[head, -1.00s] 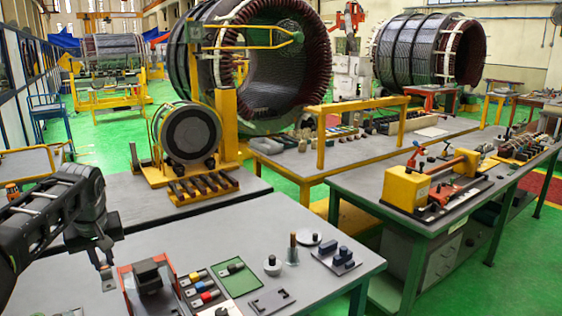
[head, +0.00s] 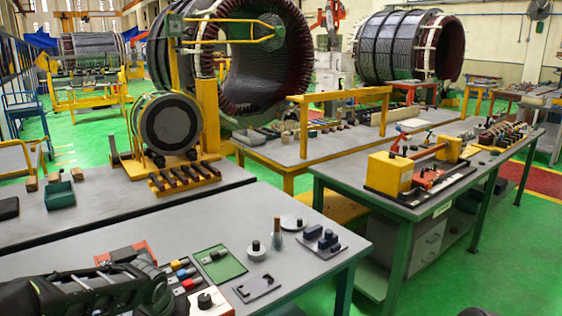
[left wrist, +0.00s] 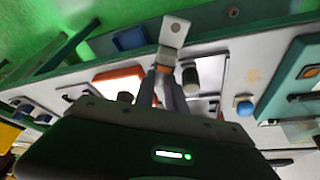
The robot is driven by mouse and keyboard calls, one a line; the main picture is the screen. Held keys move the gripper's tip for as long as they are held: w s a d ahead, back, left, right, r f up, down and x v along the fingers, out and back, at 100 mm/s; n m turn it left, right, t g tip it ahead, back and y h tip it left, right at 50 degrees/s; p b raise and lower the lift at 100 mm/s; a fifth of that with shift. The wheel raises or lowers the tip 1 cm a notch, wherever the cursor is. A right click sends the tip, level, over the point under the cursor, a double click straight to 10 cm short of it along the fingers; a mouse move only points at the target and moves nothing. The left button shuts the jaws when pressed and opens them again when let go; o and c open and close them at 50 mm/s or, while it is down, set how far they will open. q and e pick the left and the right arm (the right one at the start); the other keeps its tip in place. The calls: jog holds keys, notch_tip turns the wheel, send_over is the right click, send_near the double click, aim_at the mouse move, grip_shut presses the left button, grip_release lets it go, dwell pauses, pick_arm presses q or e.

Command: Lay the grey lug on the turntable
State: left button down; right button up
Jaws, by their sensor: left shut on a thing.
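The grey lug (left wrist: 174,33) is a small pale metal piece with a hole. My left gripper (left wrist: 168,68) is shut on it in the left wrist view, and the lug sticks out past the fingertips, above the bench. In the head view my left arm reaches over the near bench from the lower left; its fingers and the lug are hidden there. A flat grey disc with a small knob, which looks like the turntable (head: 294,222), lies near the bench's far edge. Nothing grey like the lug shows on it. My right gripper is not in view.
The bench's back left is clear.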

pick_arm(q)
jog(key=s+d+f+m+b, duration=0.1)
jog(key=s+d+f+b, duration=0.1)
jog(key=d+f, duration=0.3)
jog(key=shift+s+d+f+m+h+b, duration=0.3)
jog(key=shift+s+f+b, duration=0.1)
jog(key=shift+s, duration=0.3)
jog(key=shift+a+f, duration=0.1)
jog(key=s+f, duration=0.3)
jog(key=f, duration=1)
jog(key=shift+s+f, duration=0.35)
jog(key=shift+s, duration=0.05)
